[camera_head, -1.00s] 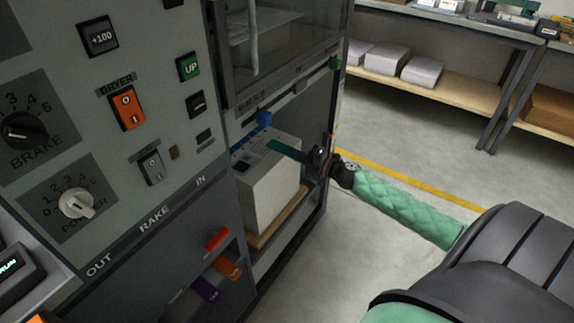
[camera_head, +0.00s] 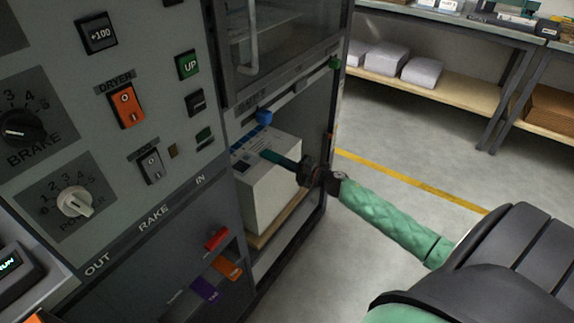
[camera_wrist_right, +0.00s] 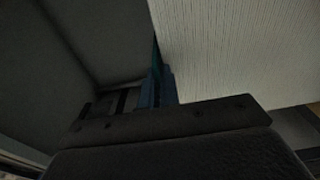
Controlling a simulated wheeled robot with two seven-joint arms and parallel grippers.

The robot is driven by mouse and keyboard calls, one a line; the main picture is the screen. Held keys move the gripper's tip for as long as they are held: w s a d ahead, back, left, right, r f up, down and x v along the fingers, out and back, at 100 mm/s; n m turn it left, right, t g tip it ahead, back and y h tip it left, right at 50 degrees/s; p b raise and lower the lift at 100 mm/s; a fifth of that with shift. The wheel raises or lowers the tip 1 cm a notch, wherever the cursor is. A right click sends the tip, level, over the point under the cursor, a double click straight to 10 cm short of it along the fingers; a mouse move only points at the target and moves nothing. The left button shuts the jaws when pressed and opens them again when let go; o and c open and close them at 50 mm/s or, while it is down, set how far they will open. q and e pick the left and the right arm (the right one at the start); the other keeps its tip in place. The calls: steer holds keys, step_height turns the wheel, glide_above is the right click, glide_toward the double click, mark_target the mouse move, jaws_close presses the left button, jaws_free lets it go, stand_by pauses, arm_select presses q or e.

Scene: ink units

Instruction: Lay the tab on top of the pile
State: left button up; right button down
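The pile (camera_head: 266,205) is a tall white stack of sheets with a printed top, standing in the open bay of the machine. It fills the upper right of the right wrist view (camera_wrist_right: 235,50). My right gripper (camera_head: 301,168) is at the pile's right upper edge, shut on the tab (camera_head: 276,158), a narrow dark teal strip. The tab points left over the top of the pile; I cannot tell whether it touches. In the right wrist view a thin teal-blue edge (camera_wrist_right: 156,82) shows beside the pile, between dark parts of my gripper. My left gripper is not in view.
The pile stands on a wooden board (camera_head: 268,236). A blue knob (camera_head: 264,116) and a rail lie just above it. The control panel (camera_head: 90,190) borders the bay on the left. Shelves with paper stacks (camera_head: 421,72) stand behind, with clear floor between.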

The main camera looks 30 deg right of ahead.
steer(key=shift+f, duration=0.15)
steer(key=c, duration=1.6)
jaws_free()
steer(key=shift+c, duration=0.2)
